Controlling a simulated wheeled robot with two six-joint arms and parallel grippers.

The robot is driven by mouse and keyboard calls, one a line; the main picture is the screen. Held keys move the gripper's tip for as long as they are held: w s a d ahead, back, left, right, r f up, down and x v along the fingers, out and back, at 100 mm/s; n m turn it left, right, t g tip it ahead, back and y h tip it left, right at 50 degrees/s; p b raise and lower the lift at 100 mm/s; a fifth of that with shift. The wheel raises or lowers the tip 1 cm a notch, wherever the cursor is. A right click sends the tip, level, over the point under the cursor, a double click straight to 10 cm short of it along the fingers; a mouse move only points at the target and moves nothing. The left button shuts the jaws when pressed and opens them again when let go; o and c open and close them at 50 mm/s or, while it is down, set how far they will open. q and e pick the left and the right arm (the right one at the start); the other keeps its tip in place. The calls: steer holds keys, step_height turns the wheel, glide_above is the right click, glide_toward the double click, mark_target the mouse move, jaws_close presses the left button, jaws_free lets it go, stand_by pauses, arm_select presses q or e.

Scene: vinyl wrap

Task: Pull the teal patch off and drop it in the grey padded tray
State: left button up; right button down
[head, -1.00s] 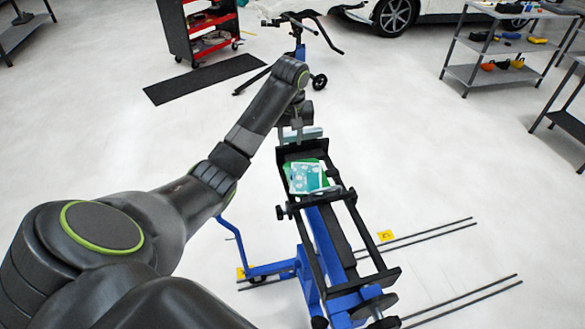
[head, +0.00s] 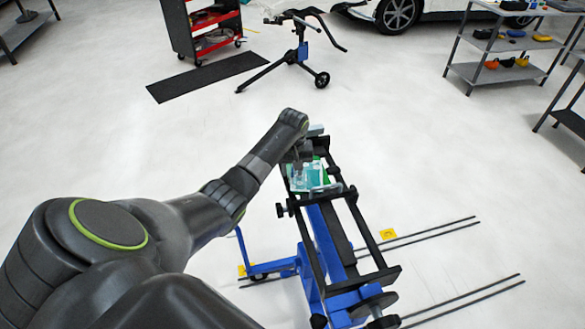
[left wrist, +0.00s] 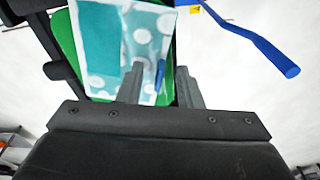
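The teal patch with white dots (head: 310,177) lies on a green panel on the black-and-blue stand. The patch also fills the upper middle of the left wrist view (left wrist: 98,35), with the green panel (left wrist: 67,42) showing around it. My left gripper (head: 303,156) is over the far part of the patch, pointing down. In the left wrist view its two fingers (left wrist: 159,88) stand apart, with patch surface and a small blue piece (left wrist: 160,75) showing between them. Contact with the patch cannot be told. I cannot identify the grey padded tray for certain. My right gripper is out of view.
The stand's black rails (head: 364,232) run toward me, with knobs at the sides. A pale grey block (head: 316,130) shows at the stand's far end, partly hidden by my arm. A tripod stand (head: 300,55), red cart (head: 205,30) and shelves (head: 500,45) are farther back.

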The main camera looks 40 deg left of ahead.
arm_select(q)
steer(key=shift+f, duration=0.1)
jaws_close()
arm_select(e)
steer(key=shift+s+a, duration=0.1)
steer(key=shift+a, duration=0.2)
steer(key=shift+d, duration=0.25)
arm_select(q)
steer(key=shift+r+p, duration=0.65)
steer(key=shift+p, duration=0.25)
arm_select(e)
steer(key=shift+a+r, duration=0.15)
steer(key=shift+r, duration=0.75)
